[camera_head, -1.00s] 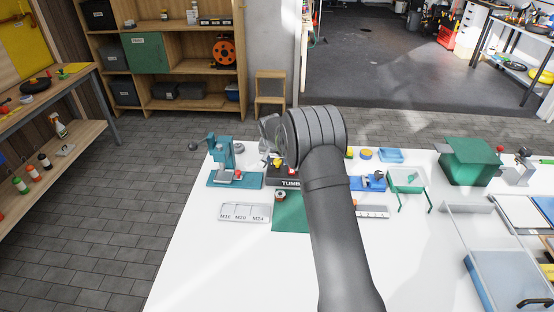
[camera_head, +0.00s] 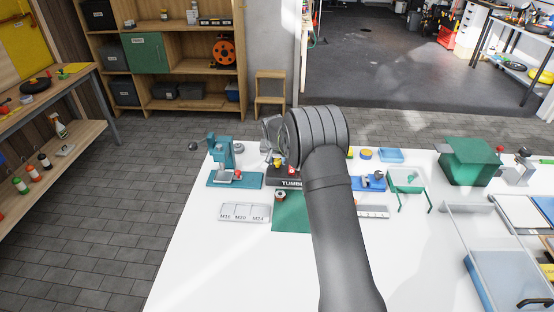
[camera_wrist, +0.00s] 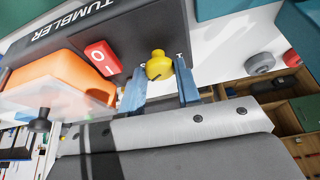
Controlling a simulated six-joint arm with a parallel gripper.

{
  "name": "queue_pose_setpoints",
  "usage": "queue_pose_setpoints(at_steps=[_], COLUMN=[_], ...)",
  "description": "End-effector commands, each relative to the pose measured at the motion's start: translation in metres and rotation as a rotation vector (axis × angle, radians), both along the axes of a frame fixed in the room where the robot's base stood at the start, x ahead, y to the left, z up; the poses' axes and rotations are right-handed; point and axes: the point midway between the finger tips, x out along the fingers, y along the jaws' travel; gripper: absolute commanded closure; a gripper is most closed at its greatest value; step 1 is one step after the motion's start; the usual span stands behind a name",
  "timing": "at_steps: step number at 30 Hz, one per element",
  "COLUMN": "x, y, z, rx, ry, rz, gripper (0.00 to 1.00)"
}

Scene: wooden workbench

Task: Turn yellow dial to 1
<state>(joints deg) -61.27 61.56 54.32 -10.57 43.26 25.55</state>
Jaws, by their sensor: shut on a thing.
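The yellow dial (camera_wrist: 159,66) is a round knob with a dark mark on its lower face in the wrist view. It sits on the dark tumbler panel (camera_wrist: 128,30), which also shows in the head view (camera_head: 288,183). My gripper (camera_wrist: 160,84) is shut on the dial, a blue finger on either side of it. The marking beside the dial is mostly hidden and I cannot read its setting. In the head view the yellow dial (camera_head: 277,160) shows small below my wrist.
A red I/O switch (camera_wrist: 101,57) is close beside the dial, with an orange drum (camera_wrist: 64,74) to its left. In the head view a teal press (camera_head: 221,162) stands left of the tumbler. The white table's front left is clear.

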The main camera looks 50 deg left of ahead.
Motion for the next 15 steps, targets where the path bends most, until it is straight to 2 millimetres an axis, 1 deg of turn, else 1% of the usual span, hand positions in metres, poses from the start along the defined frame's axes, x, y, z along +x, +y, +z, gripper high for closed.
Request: queue_pose_setpoints(at_steps=[5,15], x=[0.0014,0.0039], y=[-0.0013,-0.0023], z=[-0.0004,-0.0004], rx=[0.001,0.003], ry=[0.001,0.001], rz=[0.117,0.432], gripper=[0.92,0.92])
